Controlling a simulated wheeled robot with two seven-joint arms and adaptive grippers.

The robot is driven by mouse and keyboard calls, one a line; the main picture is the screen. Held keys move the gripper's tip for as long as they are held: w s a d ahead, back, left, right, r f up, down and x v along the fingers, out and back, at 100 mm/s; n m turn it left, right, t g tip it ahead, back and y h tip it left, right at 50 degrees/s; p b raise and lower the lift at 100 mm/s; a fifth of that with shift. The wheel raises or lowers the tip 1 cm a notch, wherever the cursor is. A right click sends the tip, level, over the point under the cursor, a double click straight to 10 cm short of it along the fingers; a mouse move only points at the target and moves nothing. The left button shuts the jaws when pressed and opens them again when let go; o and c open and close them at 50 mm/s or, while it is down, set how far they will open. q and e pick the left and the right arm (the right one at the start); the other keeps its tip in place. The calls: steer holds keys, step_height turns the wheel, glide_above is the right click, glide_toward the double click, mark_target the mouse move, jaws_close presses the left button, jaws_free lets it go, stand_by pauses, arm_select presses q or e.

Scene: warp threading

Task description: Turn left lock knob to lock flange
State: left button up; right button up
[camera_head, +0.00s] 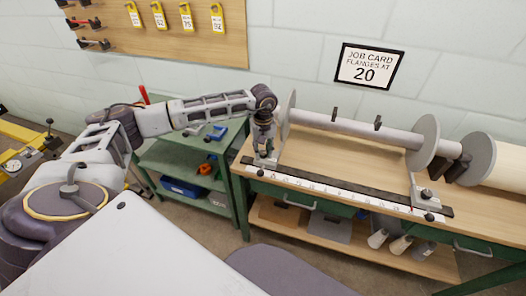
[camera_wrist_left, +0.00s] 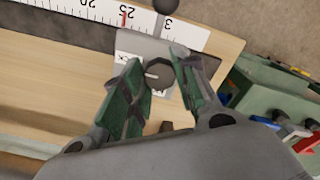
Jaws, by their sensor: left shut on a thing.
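The left lock knob (camera_wrist_left: 159,74) is a dark round knob with a white line on its top, on a light grey carriage plate (camera_wrist_left: 128,44) in the left wrist view. My left gripper (camera_wrist_left: 158,62) has its green-padded fingers on either side of the knob and is shut on it. In the head view my left gripper (camera_head: 264,150) points down at the left end of the rail and hides the knob. The left flange (camera_head: 288,115) is a grey disc standing upright just right of it. My right gripper is not in view.
The beam (camera_head: 355,131) runs right to the right flange (camera_head: 423,142). A ruler (camera_head: 330,188) lies along the bench front beside a dark rail (camera_head: 350,185). The right lock knob (camera_head: 427,193) is at the rail's right end. A green cart (camera_head: 180,158) stands left. A job card (camera_head: 369,67) reads 20.

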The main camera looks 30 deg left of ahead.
mark_target(263, 152)
arm_select(q)
steer(key=o, duration=1)
steer(key=shift+o, duration=0.2)
step_height(263, 152, up, 12)
stand_by(0.4)
stand_by(0.6)
